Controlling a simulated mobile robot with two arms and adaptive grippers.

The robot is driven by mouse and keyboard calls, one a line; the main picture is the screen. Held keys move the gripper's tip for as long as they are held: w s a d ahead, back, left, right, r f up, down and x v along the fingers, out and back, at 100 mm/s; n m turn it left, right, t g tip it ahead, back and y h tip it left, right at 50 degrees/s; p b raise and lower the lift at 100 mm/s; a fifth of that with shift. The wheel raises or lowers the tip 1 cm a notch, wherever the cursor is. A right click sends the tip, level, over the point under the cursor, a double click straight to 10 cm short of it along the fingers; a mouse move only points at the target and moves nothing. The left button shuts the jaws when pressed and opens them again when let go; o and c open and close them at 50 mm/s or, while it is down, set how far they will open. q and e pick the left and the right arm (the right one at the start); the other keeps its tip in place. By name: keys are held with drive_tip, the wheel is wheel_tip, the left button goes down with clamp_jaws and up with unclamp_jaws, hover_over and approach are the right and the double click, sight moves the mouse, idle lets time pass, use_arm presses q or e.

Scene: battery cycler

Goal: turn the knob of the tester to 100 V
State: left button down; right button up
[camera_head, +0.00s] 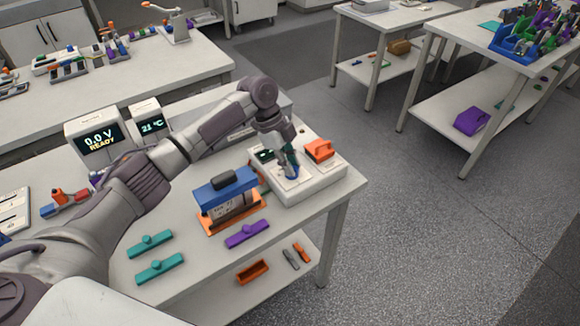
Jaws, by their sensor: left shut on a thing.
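The white tester box (322,177) sits at the right end of the near table. It has a small dark display (264,154) at its left and an orange part (319,149) at its right. My left gripper (291,173) points down onto the top of the box. It is shut on what seems to be the knob, which the fingers mostly hide, so its pointer setting cannot be read. A larger screen (98,140) at the back left reads 0.0 V READY. My right gripper is not in view.
A blue and orange device (228,197) stands just left of the tester. Teal clamps (150,244) and a purple clamp (247,234) lie on the front tabletop. A smaller screen (151,125) reads 21 °C. Open floor lies right of the table.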

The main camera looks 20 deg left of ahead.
use_arm(q)
drive_tip(key=shift+m+g+b, duration=0.3)
drive_tip(key=shift+m+b, duration=0.1)
drive_tip(key=shift+m, duration=0.5)
drive_tip(key=c, duration=1.1)
unclamp_jaws()
drive_tip(key=shift+r, duration=0.1)
drive_tip(key=v, duration=1.2)
drive_tip(key=shift+w+d, duration=0.15)
drive_tip(key=shift+w, duration=0.05)
